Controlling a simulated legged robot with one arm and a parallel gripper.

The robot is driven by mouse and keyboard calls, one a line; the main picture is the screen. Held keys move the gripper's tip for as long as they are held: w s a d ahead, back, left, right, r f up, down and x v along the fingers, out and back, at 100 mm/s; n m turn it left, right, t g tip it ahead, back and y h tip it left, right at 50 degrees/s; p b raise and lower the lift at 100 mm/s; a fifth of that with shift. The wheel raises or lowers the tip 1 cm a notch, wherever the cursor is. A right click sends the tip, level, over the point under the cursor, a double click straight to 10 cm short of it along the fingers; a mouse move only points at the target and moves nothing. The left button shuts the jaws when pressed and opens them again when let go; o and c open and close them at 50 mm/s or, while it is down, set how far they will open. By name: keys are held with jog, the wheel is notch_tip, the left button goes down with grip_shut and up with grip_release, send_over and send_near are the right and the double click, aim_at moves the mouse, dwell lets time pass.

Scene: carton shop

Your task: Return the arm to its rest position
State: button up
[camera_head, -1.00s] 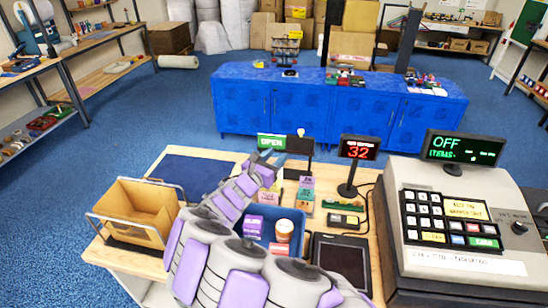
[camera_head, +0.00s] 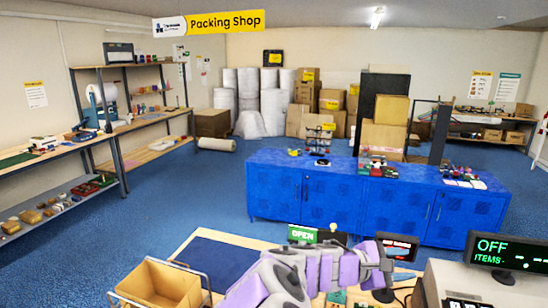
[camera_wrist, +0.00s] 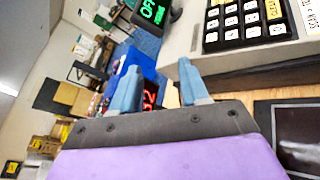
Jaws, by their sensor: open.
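My purple and grey arm (camera_head: 300,277) reaches over the wooden counter at the bottom of the head view. Its gripper (camera_head: 404,277) points right, in front of the small red-digit display (camera_head: 398,247). In the wrist view my gripper (camera_wrist: 160,84) shows two blue-grey fingers spread apart, with nothing held between them. The cash register (camera_wrist: 245,35) is close beyond the fingers at the upper right of that view. The arm hides part of the counter top.
A cardboard bin in a wire rack (camera_head: 162,284) stands at the counter's left. The green OPEN sign (camera_head: 302,233) stands behind the arm. The register's OFF display (camera_head: 499,250) is at right. A blue cabinet (camera_head: 300,197) stands beyond, with clear blue floor (camera_head: 150,210) at left.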

jog(key=s+d+f+m+g+y, duration=0.1)
jog(key=s+f+m+g+y, duration=0.2)
jog(key=s, duration=0.6)
jog(key=s+d+m+g+y, duration=0.1)
jog(key=s+m+g+y, duration=0.15)
jog(key=s+m, duration=0.45)
jog(key=s+a+f+m+y, duration=0.1)
jog(key=s+a+f+y, duration=0.2)
jog(key=s+a+y, duration=0.2)
jog(key=s+a+f+m+y, duration=0.2)
jog(key=s+a+f+y, duration=0.1)
jog(key=s+a, duration=0.9)
jog(key=shift+s+y, duration=0.5)
jog(key=shift+y, duration=0.35)
